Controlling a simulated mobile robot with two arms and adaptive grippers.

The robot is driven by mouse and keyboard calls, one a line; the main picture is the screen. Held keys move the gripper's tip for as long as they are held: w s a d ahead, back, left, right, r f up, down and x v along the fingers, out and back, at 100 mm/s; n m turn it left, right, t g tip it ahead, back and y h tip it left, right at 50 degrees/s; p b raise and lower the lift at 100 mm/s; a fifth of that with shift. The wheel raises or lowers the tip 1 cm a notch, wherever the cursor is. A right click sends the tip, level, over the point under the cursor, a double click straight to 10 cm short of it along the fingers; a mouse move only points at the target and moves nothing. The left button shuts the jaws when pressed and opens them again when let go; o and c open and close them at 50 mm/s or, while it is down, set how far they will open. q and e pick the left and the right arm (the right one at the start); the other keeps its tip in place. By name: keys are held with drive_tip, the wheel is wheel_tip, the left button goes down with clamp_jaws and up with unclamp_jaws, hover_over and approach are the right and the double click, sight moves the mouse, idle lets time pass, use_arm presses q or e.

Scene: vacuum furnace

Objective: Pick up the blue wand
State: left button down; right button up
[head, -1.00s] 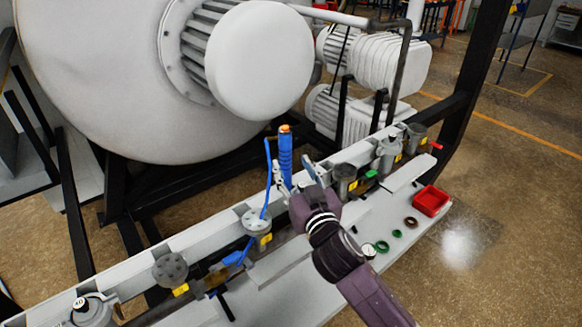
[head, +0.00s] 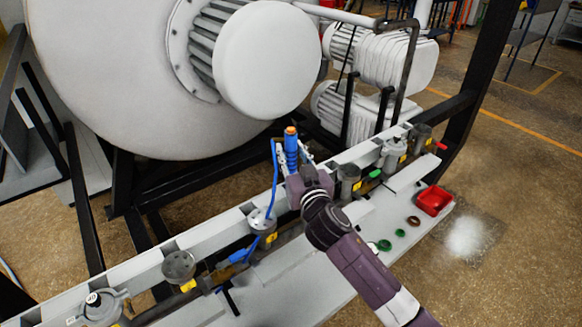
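The blue wand (head: 291,148) stands upright with an orange tip, above the long grey rail. A blue hose (head: 274,172) hangs beside it on the left and runs down to a round grey fitting. My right gripper (head: 293,160) comes from the lower right, with one finger on each side of the wand. Its fingers look spread, with the wand between them. Its palm and wrist hide the wand's lower part. I cannot tell whether either finger touches the wand. My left gripper is not in view.
The rail (head: 225,207) carries several grey fittings. A white shelf (head: 340,245) in front holds green and brown rings and a red bin (head: 433,200) at its right end. A large white furnace vessel (head: 130,80) and pumps (head: 385,60) stand behind.

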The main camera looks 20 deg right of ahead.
clamp_jaws()
drive_tip(key=shift+r, duration=0.2)
